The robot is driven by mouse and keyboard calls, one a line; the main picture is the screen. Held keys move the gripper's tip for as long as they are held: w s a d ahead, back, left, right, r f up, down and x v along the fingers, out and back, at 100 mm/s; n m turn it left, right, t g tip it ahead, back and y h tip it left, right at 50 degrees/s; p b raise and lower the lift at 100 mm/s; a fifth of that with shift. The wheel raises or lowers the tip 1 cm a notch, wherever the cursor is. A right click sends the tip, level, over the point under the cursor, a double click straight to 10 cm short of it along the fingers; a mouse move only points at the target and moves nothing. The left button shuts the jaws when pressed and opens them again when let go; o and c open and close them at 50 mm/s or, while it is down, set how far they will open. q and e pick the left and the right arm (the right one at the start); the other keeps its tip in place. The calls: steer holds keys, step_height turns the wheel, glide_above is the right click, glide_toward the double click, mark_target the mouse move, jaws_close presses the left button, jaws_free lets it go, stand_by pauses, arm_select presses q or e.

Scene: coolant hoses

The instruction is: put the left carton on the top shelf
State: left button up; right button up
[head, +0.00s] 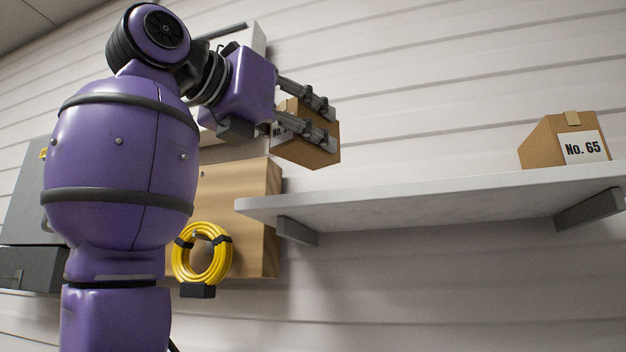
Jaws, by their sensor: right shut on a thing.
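My right gripper (326,121) is shut on a brown cardboard carton (314,156), its fingers lying across the box. The fingers hide part of the carton, and some dark marking shows by its left edge. The carton is held up in the air, a little tilted, above the level of a pale shelf (430,195) and near that shelf's left end. It appears apart from the shelf; how far in depth I cannot tell. Only this one shelf shows. My left gripper is not in view.
Another carton marked "No. 65" (540,147) stands on the shelf's right part. The shelf's left and middle stretch is clear. Grey brackets (297,231) hold it from below. A coiled yellow hose (179,262) hangs by a wooden panel (262,215). Grey boxes (25,270) are at the far left.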

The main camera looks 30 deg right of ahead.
mark_target(310, 164)
steer(key=f, duration=0.1)
steer(key=w+d+f, duration=0.1)
steer(key=d+f, duration=0.1)
steer(key=shift+w+f, duration=0.25)
steer(key=shift+w, duration=0.15)
step_height(310, 164, down, 3)
steer(key=shift+d+r, duration=0.1)
steer(key=shift+d, duration=0.05)
steer(key=shift+f, duration=0.2)
steer(key=shift+f, duration=0.2)
steer(key=o, duration=1.3)
